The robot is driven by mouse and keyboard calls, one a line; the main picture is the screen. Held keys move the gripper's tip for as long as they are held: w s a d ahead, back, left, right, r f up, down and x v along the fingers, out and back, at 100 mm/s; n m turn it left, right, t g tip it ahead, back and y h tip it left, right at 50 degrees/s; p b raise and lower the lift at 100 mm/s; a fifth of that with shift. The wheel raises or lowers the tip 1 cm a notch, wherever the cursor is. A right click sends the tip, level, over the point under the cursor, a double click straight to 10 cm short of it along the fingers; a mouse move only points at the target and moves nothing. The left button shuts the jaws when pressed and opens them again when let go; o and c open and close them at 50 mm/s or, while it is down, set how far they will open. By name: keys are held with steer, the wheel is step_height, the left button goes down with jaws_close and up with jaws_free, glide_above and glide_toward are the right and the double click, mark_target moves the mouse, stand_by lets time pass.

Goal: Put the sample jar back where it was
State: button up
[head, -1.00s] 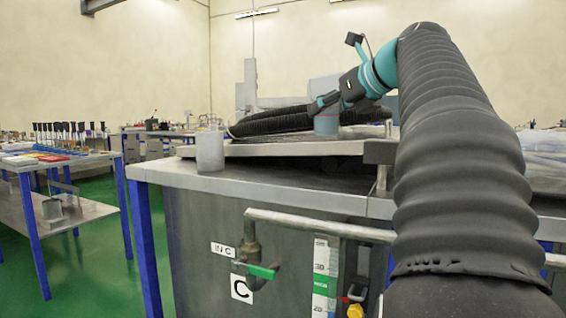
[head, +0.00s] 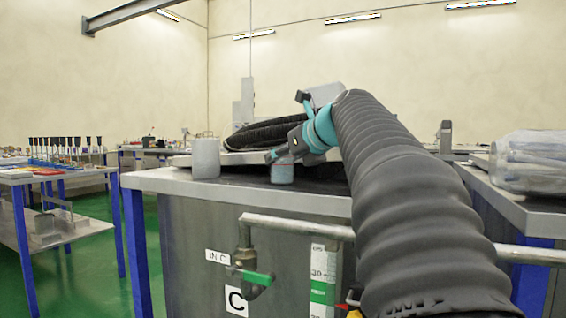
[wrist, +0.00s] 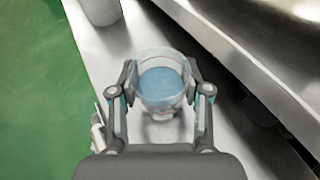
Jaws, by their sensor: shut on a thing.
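The sample jar (head: 283,173) is a small clear jar with blue contents. In the wrist view the jar (wrist: 161,84) sits upright between the two fingers. My gripper (head: 281,156) is shut on it, with a finger on each side in the wrist view (wrist: 160,92). The jar is over the steel top of tank C (head: 240,191), in front of the dark opening under the raised lid (head: 240,158). I cannot tell whether its base touches the steel.
A pale grey cylinder (head: 206,158) stands on the tank rim to the left; it also shows in the wrist view (wrist: 98,9). The raised lid edge (wrist: 225,52) runs close on the right. A pipe (head: 300,228) crosses the tank front. Green floor lies left.

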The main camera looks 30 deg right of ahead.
steer(key=shift+f, duration=0.15)
steer(key=o, duration=1.2)
steer(key=shift+r, duration=0.2)
steer(key=p+v, duration=0.1)
steer(key=v, duration=1.1)
steer(key=shift+f, duration=0.1)
steer(key=shift+s, duration=0.15)
